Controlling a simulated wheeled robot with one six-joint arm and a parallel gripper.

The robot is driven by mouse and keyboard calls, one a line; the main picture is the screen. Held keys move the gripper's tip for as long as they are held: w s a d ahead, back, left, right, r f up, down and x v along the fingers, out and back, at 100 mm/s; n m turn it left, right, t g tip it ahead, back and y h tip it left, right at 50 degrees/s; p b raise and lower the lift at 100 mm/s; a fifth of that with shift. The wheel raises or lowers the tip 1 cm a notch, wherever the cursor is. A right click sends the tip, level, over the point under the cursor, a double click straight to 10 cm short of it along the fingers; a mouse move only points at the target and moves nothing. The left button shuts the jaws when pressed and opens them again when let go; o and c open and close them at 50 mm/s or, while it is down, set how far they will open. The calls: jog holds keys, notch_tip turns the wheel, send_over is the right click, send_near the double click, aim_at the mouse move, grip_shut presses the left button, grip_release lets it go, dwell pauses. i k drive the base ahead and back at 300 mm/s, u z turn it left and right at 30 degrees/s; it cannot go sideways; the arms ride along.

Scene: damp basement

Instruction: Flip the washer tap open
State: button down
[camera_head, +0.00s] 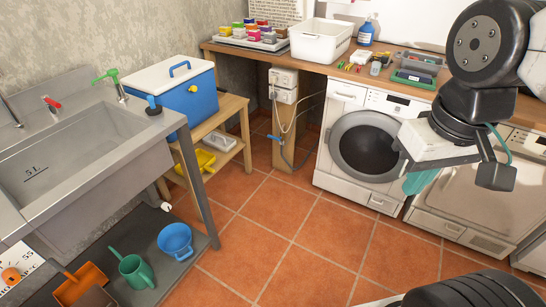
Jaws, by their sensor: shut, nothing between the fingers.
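A grey sink (85,135) stands at the left. A green-handled tap (110,83) and a red-handled tap (52,104) are at its back edge. A white washer (345,100) with a dark round door stands under the wooden counter. Left of it, a pale wall box (283,88) has hoses hanging from it and a small blue part (275,138) below. I cannot tell for sure which of these is the washer tap, or its lever position. My gripper (495,176) is at the right, in front of the machines, shut and empty, apart from all taps.
A blue cooler (190,98) sits on a wooden shelf beside the sink. A white basin (320,42) and small items are on the counter (395,75). A blue bucket (175,240) is under the sink. The tiled floor (300,230) in the middle is clear.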

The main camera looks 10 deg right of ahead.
aim_at(274, 138)
jog(key=u, duration=0.05)
jog(key=k, duration=0.2)
jog(key=z, duration=0.75)
jog(key=i, duration=1)
jog(key=z, duration=0.45)
jog(key=i, duration=0.8)
jog(key=u, duration=0.75)
jog(key=i, duration=0.7)
jog(key=u, duration=1.05)
jog(key=i, duration=0.3)
jog(key=u, duration=0.25)
